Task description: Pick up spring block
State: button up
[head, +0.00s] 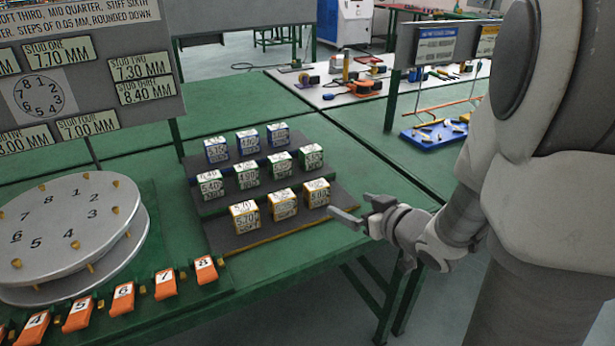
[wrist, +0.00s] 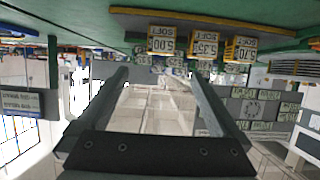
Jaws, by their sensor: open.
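Several small labelled spring blocks stand in three rows on a dark stepped rack (head: 225,238) on the green table. The front row has three yellow-edged blocks: a left one (head: 244,216), a middle one (head: 282,204) and a right one (head: 316,192). Green-edged blocks (head: 246,174) stand in the middle row and blue-edged ones (head: 247,142) at the back. My gripper (head: 352,207) is open and empty, just right of the front row and apart from it. The wrist view is upside down; there the yellow-edged blocks (wrist: 204,45) show beyond the open fingers (wrist: 158,85).
A round numbered metal plate (head: 65,225) stands at left, with orange numbered tags (head: 165,284) in front. Grey sign boards (head: 85,65) rise behind it.

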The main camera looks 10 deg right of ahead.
aim_at(321, 193)
jog(key=b+x, duration=0.3)
jog(key=x, duration=0.9)
jog(key=shift+f, duration=0.1)
jog(key=b+x, duration=0.1)
jog(key=x, duration=0.3)
jog(key=shift+f+b, duration=0.3)
jog(key=shift+b, duration=0.1)
jog(key=shift+w+a+f, duration=0.1)
jog(key=shift+w+a, duration=0.1)
jog(key=shift+w, duration=0.25)
grip_shut()
